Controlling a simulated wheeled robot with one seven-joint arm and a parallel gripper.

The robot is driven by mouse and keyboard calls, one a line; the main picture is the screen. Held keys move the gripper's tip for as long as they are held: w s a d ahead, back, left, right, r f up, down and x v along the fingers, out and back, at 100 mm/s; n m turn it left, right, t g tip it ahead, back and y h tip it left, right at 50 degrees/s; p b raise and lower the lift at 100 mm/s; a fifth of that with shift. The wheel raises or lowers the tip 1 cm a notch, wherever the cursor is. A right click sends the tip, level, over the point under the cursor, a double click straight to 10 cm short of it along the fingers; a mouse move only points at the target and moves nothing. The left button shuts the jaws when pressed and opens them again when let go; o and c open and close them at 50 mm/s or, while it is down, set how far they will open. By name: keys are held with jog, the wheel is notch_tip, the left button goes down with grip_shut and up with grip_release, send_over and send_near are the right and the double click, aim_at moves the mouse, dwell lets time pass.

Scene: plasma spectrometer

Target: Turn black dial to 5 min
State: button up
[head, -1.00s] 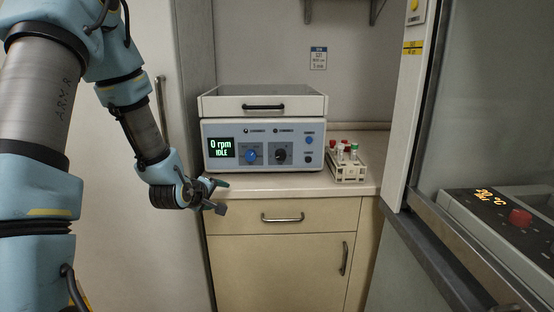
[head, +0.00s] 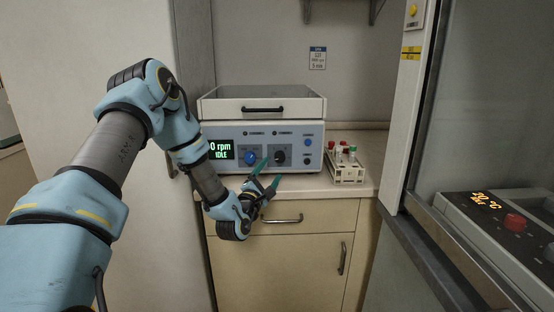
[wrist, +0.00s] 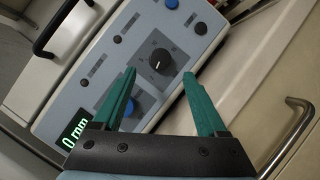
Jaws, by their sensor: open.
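The black dial (head: 280,157) is on the front panel of the white and blue-grey benchtop machine (head: 310,132). In the wrist view the dial (wrist: 159,60) sits on a dark square plate with a small scale too small to read. A white mark shows on its face. My gripper (head: 271,171) is in front of the panel, open and empty, with green fingers. In the wrist view the tips of my gripper (wrist: 160,73) lie to either side of the dial, with visible gaps. I cannot tell how far the tips are from the panel.
A blue knob (head: 250,158) is left of the dial; one finger partly covers it in the wrist view (wrist: 130,107). The display (head: 221,150) reads 0 rpm IDLE. A rack of tubes (head: 346,172) stands right of the machine. A drawer handle (head: 282,219) is below.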

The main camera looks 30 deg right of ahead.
aim_at(279, 159)
jog(key=p+x, duration=0.1)
jog(key=x, duration=0.5)
jog(key=shift+p, duration=0.3)
grip_shut()
